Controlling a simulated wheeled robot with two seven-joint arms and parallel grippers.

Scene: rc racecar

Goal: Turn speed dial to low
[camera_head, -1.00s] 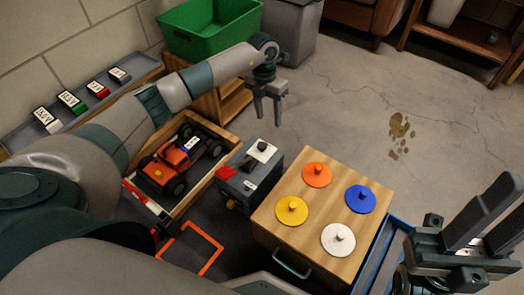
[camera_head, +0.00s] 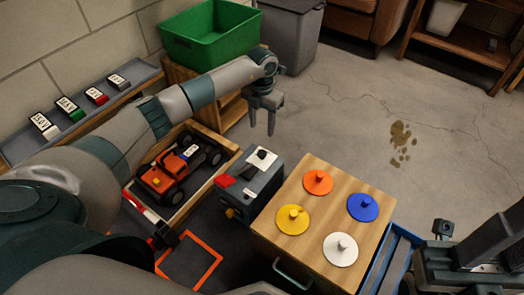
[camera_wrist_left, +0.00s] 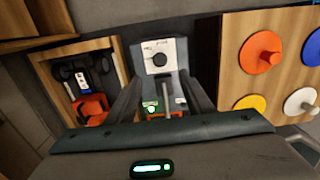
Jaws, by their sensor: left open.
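The speed dial (camera_head: 262,154) is a small black knob on a white plate on top of a grey control box (camera_head: 265,184). In the left wrist view the dial (camera_wrist_left: 159,59) sits on its plate above centre; the plate's lettering is too small to read. My left gripper (camera_head: 262,130) is open and empty, pointing down beyond the box, above and apart from the dial. In the left wrist view its grey fingers flank the lower part of the box. My right gripper (camera_head: 470,255) is partly cut off at the lower right edge, and its jaw gap is unclear.
A red switch (camera_head: 225,181) is on the box's left side. An orange toy car (camera_head: 172,175) sits in a wooden tray left of the box. A wooden block with coloured knobbed discs (camera_head: 318,182) stands close on the right. A green bin (camera_head: 210,45) is behind.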

